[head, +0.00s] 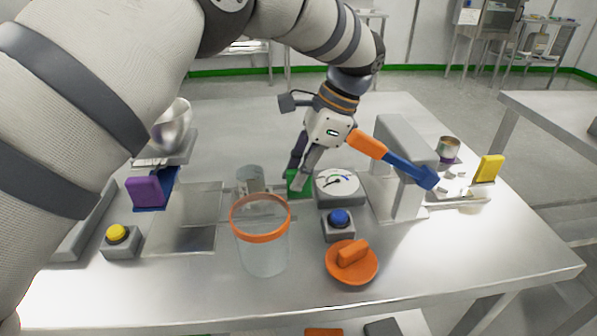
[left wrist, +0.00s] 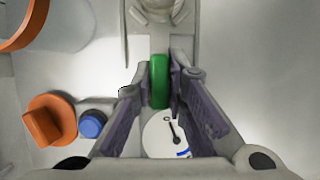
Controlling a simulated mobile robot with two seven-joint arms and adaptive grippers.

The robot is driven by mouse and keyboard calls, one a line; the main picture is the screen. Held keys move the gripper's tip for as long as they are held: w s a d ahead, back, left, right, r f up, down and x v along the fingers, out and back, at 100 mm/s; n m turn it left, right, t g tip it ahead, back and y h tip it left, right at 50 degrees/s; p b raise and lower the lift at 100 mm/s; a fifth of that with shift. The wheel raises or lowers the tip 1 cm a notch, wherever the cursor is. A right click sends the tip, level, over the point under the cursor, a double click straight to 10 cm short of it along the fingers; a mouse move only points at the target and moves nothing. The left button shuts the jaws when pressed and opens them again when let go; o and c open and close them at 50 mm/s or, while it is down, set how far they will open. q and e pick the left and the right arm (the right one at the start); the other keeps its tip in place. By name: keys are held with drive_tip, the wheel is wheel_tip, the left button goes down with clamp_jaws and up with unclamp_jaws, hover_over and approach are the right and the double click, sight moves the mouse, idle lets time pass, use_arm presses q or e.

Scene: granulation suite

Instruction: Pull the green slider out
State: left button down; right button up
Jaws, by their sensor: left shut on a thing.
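The green slider (head: 302,184) stands on the steel table near the middle, partly hidden behind my left gripper's fingers. My left gripper (head: 297,176) reaches down to it from above. In the left wrist view the green slider (left wrist: 159,80) shows as an upright green piece between the two fingers (left wrist: 158,90), which are shut on it. It sits at the end of a grey track running away from the gripper. My right gripper is in neither view.
A dial gauge (head: 338,184) stands beside the slider, with a blue button (head: 340,218) in front. A clear orange-rimmed container (head: 262,250) and an orange lid (head: 352,265) are nearer.

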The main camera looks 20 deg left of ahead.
use_arm(q)
drive_tip(key=c, duration=1.6)
unclamp_jaws()
drive_tip(key=shift+w+d, duration=0.15)
drive_tip(key=shift+d, duration=0.15)
drive_tip(key=shift+a, duration=0.1)
drive_tip(key=v, duration=0.7)
drive_tip(key=shift+r, duration=0.3)
